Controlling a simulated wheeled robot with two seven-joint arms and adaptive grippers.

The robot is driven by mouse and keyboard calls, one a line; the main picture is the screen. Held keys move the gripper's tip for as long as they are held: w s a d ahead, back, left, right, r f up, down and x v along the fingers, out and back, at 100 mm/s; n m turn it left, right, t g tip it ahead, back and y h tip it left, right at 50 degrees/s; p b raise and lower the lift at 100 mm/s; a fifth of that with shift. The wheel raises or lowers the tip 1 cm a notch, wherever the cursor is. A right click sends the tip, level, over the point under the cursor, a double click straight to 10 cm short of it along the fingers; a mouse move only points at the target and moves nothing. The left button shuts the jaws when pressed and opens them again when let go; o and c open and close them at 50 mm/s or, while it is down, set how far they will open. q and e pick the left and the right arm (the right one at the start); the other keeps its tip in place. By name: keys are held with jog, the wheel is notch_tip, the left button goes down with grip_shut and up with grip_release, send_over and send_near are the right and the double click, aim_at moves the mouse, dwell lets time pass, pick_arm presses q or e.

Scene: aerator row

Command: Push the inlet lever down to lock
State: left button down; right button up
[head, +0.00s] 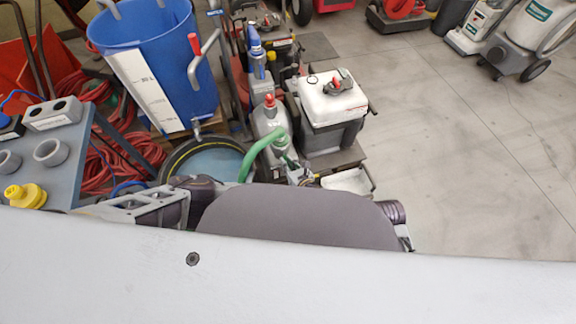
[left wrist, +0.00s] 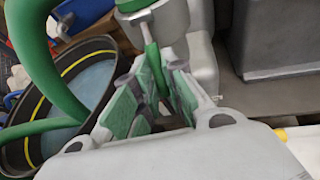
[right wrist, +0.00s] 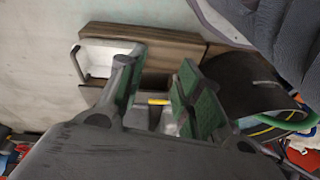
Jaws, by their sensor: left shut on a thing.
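A grey pump body (head: 268,122) with a green hose (head: 258,150) and green fitting (head: 281,141) stands at the middle of the head view. In the left wrist view a green lever (left wrist: 153,58) hangs down below the green fitting (left wrist: 135,5). I take it for the inlet lever. My left gripper (left wrist: 154,88) has its green-padded fingers on either side of this lever, shut on its lower end. In the head view my own body hides most of that gripper. My right gripper (right wrist: 160,92) is open and empty in the right wrist view.
A blue tank (head: 160,50) with a red-handled lever (head: 201,60) stands at the back left. A round black-rimmed tub (head: 212,160) is beside the pump. A white-topped machine (head: 332,100) stands right of it. A grey table (head: 60,150) is at left.

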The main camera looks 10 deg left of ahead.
pick_arm(q)
jog(key=shift+f, duration=0.2)
jog(key=shift+a, duration=0.1)
jog(key=c, duration=1.5)
grip_release()
jog(key=shift+o, duration=0.2)
jog(key=shift+w+r, duration=0.1)
jog(key=shift+r, duration=0.2)
notch_tip(320, 180, up, 10)
jog(key=shift+f, duration=0.25)
